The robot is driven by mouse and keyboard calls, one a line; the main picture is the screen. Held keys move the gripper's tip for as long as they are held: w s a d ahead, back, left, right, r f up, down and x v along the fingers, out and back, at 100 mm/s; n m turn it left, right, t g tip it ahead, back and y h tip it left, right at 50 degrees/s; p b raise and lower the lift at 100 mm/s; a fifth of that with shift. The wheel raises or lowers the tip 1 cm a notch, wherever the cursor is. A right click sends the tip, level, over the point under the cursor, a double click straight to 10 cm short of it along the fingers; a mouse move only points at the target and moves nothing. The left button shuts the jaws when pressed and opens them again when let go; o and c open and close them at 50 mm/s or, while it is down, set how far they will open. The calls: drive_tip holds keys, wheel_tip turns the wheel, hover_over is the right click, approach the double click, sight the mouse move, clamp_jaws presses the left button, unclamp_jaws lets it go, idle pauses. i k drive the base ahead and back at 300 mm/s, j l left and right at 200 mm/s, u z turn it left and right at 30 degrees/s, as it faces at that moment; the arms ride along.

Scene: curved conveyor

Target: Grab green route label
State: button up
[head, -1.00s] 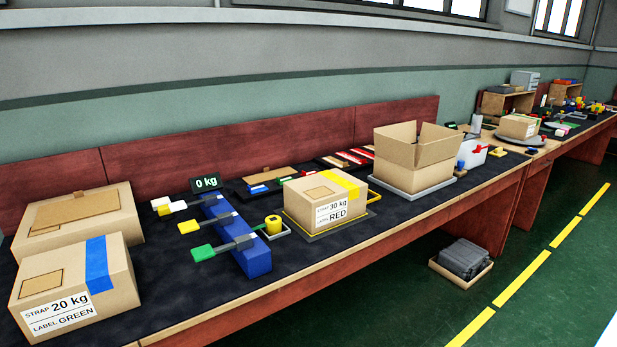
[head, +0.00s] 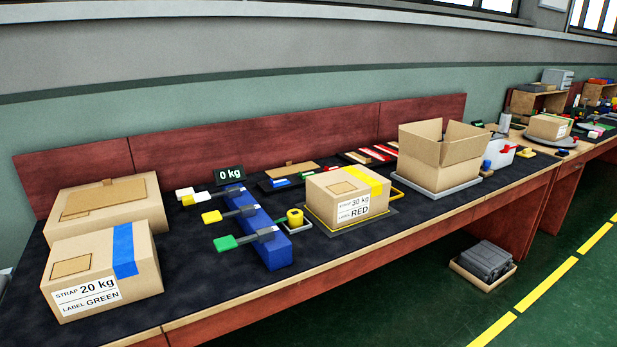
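A small green piece (head: 307,174) lies on a dark tray (head: 264,187) at the back of the bench, beside a small blue piece (head: 281,183). It may be the green route label, but it is too small to read and partly hidden by the carton in front. A carton (head: 137,281) marked 20 kg and LABEL GREEN, with a blue strap, stands at the front left. A carton (head: 325,208) marked 30 kg and LABEL RED, with a yellow strap, sits on a dark plate right of centre. My gripper is not in view.
A blue rack (head: 277,250) holds white, yellow and green-ended tools (head: 226,243). A 0 kg display (head: 229,174) stands behind it. An open carton (head: 420,163), a white bin (head: 508,155) and red-and-white strips (head: 385,150) lie further right. The floor in front is clear beyond a low crate (head: 456,266).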

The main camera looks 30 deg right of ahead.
sight(303, 176)
drive_tip(key=i+l, duration=0.1)
drive_tip(key=l, duration=0.35)
drive_tip(key=i+l, duration=0.15)
drive_tip(key=l, duration=0.3)
drive_tip(key=i+l, duration=0.1)
drive_tip(key=l, duration=0.35)
drive_tip(key=i+l, duration=0.15)
drive_tip(key=l, duration=0.3)
